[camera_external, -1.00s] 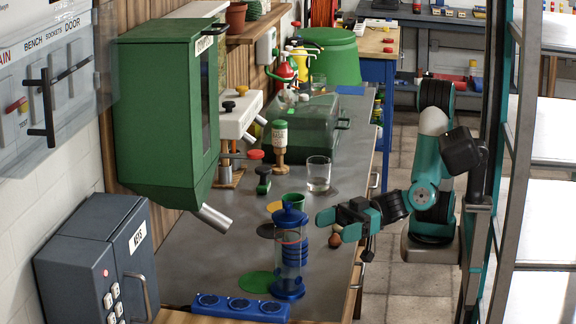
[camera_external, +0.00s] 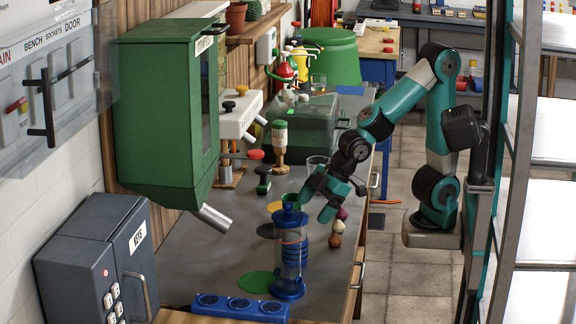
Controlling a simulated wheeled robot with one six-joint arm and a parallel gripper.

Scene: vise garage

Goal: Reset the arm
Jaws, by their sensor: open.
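My gripper (camera_external: 315,206) is open, its two fingers apart and pointing down and to the left. I see nothing between the fingers. It is over the right side of the grey workbench (camera_external: 215,255), just right of the blue-lidded clear cylinder (camera_external: 290,258) in the picture. My arm arches up from its base at the right and reaches down to the left over the bench edge. The gripper's height above the bench is hard to tell. My wrist partly hides the drinking glass (camera_external: 316,163) behind it.
Small round brown and dark-red pieces (camera_external: 337,227) stand near the bench's right edge. A green dispenser (camera_external: 165,110) and a grey key box (camera_external: 95,265) are at the left. A dark green case (camera_external: 305,125) lies farther back. A metal shelf (camera_external: 520,150) stands right of my arm.

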